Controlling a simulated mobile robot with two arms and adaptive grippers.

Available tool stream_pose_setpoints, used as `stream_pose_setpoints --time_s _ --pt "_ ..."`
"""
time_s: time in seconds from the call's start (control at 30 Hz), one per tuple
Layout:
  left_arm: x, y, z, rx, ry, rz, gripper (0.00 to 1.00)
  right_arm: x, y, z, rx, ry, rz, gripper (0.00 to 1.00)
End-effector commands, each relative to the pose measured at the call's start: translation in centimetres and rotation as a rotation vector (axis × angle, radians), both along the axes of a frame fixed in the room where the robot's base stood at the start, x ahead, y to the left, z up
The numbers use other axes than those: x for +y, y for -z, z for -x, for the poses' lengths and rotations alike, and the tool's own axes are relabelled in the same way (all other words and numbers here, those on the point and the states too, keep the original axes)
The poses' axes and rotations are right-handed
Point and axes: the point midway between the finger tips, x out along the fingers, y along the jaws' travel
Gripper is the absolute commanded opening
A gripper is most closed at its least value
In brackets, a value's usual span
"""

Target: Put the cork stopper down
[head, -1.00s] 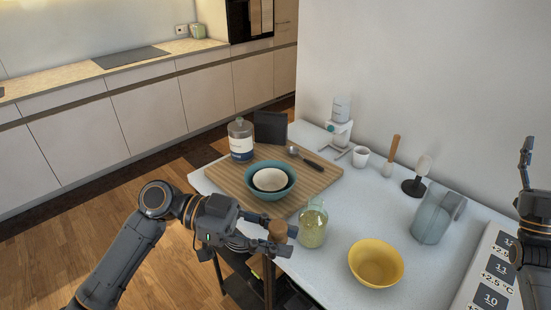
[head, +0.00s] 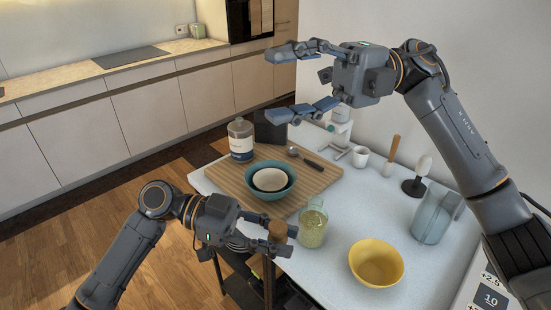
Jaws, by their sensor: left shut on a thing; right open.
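The cork stopper (head: 277,230) is a small brown cylinder in the head view, near the table's front-left edge. My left gripper (head: 279,242) is shut on it and holds it beside the glass jar (head: 312,228). The jar holds something yellowish-green and its top looks open. My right gripper (head: 302,82) is open and empty, high up in front of the wall and above the back of the table. The lower part of the cork is hidden by my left fingers.
A yellow bowl (head: 376,263) stands right of the jar. A wooden board (head: 224,176) carries a teal bowl (head: 283,190) and a labelled canister (head: 241,141). A clear pitcher (head: 432,222) and a white cup (head: 360,157) stand farther right. White table surface (head: 345,215) is bare between them.

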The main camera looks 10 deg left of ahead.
Motion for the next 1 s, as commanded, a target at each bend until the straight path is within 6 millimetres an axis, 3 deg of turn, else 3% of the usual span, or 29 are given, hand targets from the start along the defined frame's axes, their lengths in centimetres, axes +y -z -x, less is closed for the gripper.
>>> stream_pose_setpoints --time_s 0.03,0.1,0.2,0.33,0.5,0.77,1.0 --pt "0.0 0.0 0.0 0.0 0.0 0.0 0.0 1.7 0.8 1.7 -0.064 -0.031 0.137 0.54" --pt "0.0 0.0 0.0 0.0 0.0 0.0 0.0 3.4 2.7 3.3 -0.138 -0.049 0.333 0.54" --pt "0.0 0.0 0.0 0.0 0.0 0.0 0.0 4.7 5.4 4.5 -0.25 -0.028 0.619 0.54" --pt "0.0 0.0 0.0 0.0 0.0 0.0 0.0 4.7 8.4 4.5 -0.392 0.072 0.969 0.54" --pt "0.0 0.0 0.0 0.0 0.0 0.0 0.0 3.1 10.2 2.7 -0.534 0.27 1.308 0.54" --pt "0.0 0.0 0.0 0.0 0.0 0.0 0.0 1.5 10.5 1.1 -0.62 0.446 1.503 0.54" --pt "0.0 0.0 0.0 0.0 0.0 0.0 0.0 1.4 13.5 1.1 -0.621 0.449 1.51 0.54"
